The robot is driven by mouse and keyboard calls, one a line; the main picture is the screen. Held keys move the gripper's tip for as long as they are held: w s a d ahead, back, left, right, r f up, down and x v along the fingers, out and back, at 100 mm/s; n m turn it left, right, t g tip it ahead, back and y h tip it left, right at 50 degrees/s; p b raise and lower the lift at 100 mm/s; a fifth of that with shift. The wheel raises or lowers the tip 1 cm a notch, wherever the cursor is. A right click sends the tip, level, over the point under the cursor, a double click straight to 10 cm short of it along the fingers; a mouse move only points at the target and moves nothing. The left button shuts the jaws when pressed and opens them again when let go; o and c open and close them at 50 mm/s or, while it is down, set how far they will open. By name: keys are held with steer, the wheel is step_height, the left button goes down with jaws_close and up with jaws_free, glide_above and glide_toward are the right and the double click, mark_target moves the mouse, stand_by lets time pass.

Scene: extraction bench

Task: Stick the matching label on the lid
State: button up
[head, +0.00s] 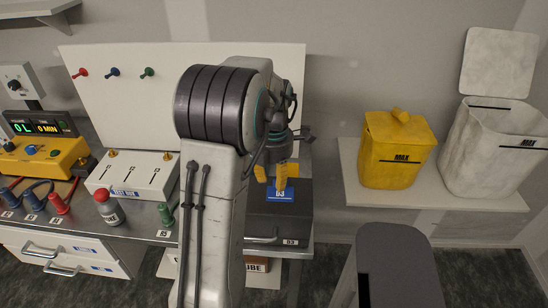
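A dark grey box (297,215) stands at the right end of the bench. A small tag on its front (290,242) appears to read D3. A blue label with a white strip (279,195), which appears to read 03 or D3, shows at the lid's top surface, directly below my gripper. My gripper (278,183), with yellow fingers, points down over the lid. The fingertips meet the label's upper edge in this view. I cannot tell whether they grip it, or whether the label touches the lid. My arm hides part of the box's left side.
A shelf on the right holds a yellow bin (396,150) and an open white bin (490,150).

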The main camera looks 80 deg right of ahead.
step_height(320, 180, up, 10)
steer(key=shift+r, duration=0.2)
steer(key=shift+a, duration=0.1)
stand_by(0.4)
